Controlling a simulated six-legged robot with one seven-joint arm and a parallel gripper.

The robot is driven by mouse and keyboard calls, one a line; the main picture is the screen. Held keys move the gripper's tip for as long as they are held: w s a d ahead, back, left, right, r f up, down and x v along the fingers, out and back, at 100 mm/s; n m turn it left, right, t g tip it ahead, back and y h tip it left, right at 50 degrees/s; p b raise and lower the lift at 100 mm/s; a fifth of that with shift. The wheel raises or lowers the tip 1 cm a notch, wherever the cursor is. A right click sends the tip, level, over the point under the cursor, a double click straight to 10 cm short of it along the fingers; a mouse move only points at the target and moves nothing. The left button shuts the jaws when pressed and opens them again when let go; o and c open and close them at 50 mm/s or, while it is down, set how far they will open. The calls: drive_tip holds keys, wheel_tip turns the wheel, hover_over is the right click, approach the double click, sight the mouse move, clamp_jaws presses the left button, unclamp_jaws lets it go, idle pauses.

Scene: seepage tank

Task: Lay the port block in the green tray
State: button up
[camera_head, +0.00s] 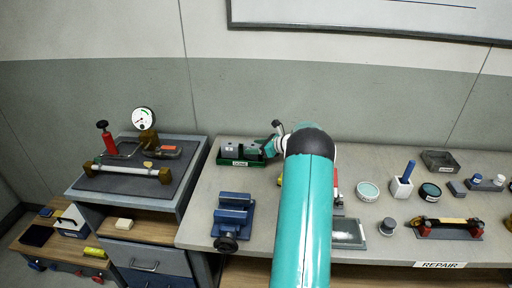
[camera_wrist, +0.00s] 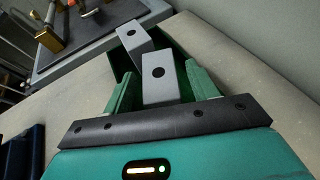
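The port block is a grey block with a dark round hole (camera_wrist: 159,86). In the wrist view it sits between the two green fingers of my gripper (camera_wrist: 163,88), which lie close against its sides. A second grey block (camera_wrist: 131,38) with a similar hole is just beyond it. The green tray (camera_head: 239,163) stands at the back left of the bench, and its dark green wall also shows in the wrist view (camera_wrist: 179,50). In the head view my gripper (camera_head: 267,148) is at the tray's right end. Whether the held block touches the tray floor is hidden.
A blue vise (camera_head: 233,217) stands in front of the tray. A lower stand to the left carries a gauge (camera_head: 143,119) and a pipe rig. Right of my arm are a round tin (camera_head: 368,191), a white pen holder (camera_head: 401,187) and a red-footed rig (camera_head: 446,228).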

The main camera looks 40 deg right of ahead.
drive_tip(key=shift+r, duration=0.15)
drive_tip(key=shift+s+d+r, duration=0.1)
drive_tip(key=shift+s+r, duration=0.05)
drive_tip(key=shift+s, duration=0.15)
drive_tip(key=v, duration=1.1)
drive_tip(key=shift+s, duration=0.15)
drive_tip(key=shift+r, duration=0.1)
